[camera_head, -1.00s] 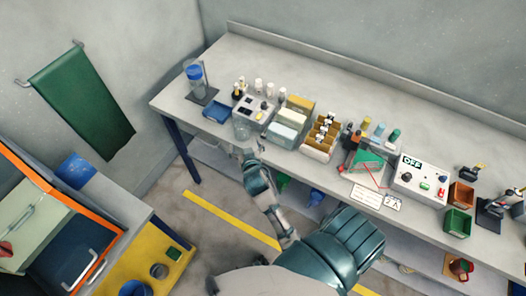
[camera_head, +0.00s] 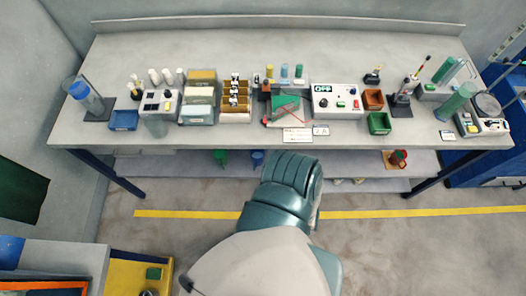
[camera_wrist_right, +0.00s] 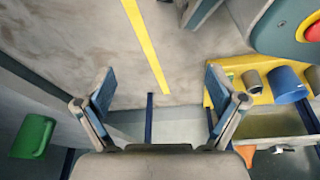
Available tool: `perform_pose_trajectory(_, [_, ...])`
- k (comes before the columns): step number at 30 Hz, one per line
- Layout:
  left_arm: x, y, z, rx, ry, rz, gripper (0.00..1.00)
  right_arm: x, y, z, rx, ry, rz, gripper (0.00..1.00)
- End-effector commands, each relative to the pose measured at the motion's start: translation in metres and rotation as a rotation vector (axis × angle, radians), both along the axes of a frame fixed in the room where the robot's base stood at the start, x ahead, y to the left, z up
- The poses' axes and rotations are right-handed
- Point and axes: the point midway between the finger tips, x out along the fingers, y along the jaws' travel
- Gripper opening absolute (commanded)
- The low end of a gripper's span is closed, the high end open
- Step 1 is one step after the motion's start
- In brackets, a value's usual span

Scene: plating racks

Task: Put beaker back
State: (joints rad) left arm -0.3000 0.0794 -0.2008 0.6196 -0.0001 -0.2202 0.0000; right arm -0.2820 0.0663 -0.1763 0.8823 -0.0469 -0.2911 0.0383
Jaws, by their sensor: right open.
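A clear glass beaker (camera_head: 156,127) stands upright at the front edge of the bench in the head view, in front of the grey control box (camera_head: 160,101) and right of a blue tray (camera_head: 124,120). It is see-through and hard to make out. My right gripper (camera_wrist_right: 160,84) is open and empty in the right wrist view, with its two fingers spread wide above the floor. It does not show in the head view, where only my teal arm is seen, well away from the beaker. My left gripper is not in view.
A blue-capped cylinder (camera_head: 86,96) on a stand is at the bench's left end. Racks, boxes and a panel reading OFF (camera_head: 337,101) fill the middle. The bench's back strip is clear. The wrist view shows a green bin (camera_wrist_right: 33,136) and a blue cup (camera_wrist_right: 287,84).

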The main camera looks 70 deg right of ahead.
Motion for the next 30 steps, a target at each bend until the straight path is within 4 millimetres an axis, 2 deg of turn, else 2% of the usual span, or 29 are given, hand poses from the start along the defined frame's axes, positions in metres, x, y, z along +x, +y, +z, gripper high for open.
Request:
perform_pose_trajectory(1, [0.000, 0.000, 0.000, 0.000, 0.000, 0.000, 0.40, -0.039, -0.007, -0.014, -0.008, 0.064, 0.007, 0.95])
perform_pose_trajectory(3, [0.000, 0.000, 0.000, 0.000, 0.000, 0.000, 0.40, -0.080, -0.014, -0.026, -0.017, 0.129, 0.013, 0.95])
perform_pose_trajectory(6, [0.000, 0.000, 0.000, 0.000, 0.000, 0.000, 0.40, -0.116, -0.021, -0.034, -0.026, 0.186, 0.018, 0.95])
perform_pose_trajectory(8, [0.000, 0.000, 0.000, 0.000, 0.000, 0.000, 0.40, -0.127, -0.024, -0.036, -0.029, 0.203, 0.019, 0.95])
perform_pose_trajectory(11, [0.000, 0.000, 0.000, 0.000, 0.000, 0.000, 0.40, -0.133, -0.025, -0.037, -0.031, 0.211, 0.021, 0.95])
perform_pose_trajectory(30, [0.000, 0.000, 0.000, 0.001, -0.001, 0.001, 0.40, -0.132, -0.024, -0.037, -0.030, 0.211, 0.020, 0.95])
